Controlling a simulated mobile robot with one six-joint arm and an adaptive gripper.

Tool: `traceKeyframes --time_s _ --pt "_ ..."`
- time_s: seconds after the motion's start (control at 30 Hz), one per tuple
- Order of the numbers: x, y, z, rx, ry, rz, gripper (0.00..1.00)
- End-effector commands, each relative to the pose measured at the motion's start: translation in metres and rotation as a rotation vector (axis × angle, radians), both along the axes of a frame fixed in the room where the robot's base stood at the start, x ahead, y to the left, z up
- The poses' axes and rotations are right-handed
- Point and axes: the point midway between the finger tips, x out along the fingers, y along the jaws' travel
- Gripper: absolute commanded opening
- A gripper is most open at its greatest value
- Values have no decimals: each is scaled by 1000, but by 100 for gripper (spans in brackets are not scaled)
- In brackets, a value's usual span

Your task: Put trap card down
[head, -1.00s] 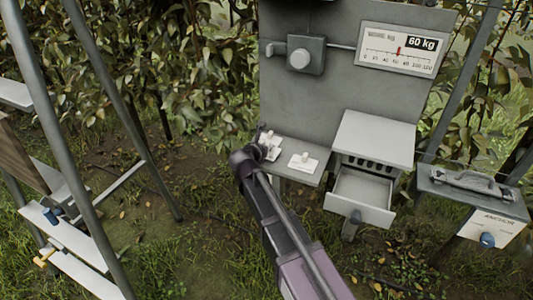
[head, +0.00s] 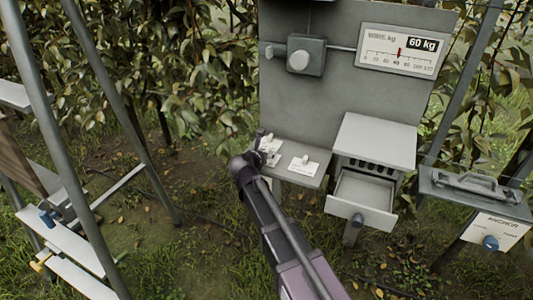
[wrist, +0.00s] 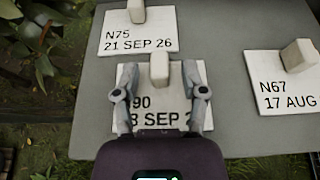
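My gripper (wrist: 159,80) is over the grey shelf with its two fingers spread wide. Below and between them a white trap card (wrist: 160,112) reading "90" and "SEP" lies flat; the left finger and gripper body hide part of its text. The card's pale knob (wrist: 159,69) stands between the fingers, with gaps at both sides. A card marked N75, 21 SEP 26 (wrist: 138,38) lies behind it, and a card marked N67, 17 AUG (wrist: 285,82) lies to the right. In the head view my gripper (head: 262,142) is at the shelf's left end.
The grey shelf (head: 293,179) joins an upright panel (head: 310,95) with a 60 kg scale (head: 398,50). A white box with an open, empty drawer (head: 365,191) stands to the right. Farther right is an ANCHOR box (head: 497,229). A ladder (head: 125,110) stands left.

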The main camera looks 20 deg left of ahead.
Motion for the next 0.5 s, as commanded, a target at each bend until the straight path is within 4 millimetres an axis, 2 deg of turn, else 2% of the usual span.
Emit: traceKeyframes --time_s 0.43,0.5 --pt "0 0 5 0 0 0 56" --pt "-7 0 7 -1 0 1 56"
